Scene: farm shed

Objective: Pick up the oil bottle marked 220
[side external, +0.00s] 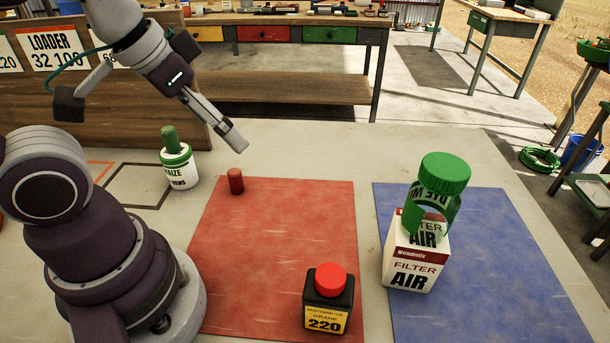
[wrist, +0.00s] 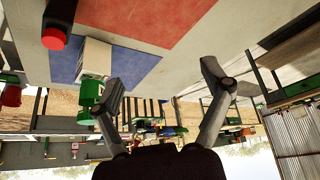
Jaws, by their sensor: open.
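The oil bottle marked 220 (side external: 327,301) is small and black, with a red cap and a yellow label. It stands upright at the front right of the red mat (side external: 275,235). In the wrist view the bottle (wrist: 55,14) shows at the upper left, its red cap toward the camera. My gripper (side external: 228,132) is raised above the bench in the side view, beyond and to the left of the bottle, clearly apart from it. In the wrist view its fingers (wrist: 165,92) are spread wide with nothing between them.
An air filter box (side external: 412,262) with a green-lidded item (side external: 445,175) at its top stands on the blue mat (side external: 500,270). A red peg (side external: 236,181) stands near the red mat's far left corner. A green-topped white tub (side external: 179,168) is farther left. The red mat's middle is clear.

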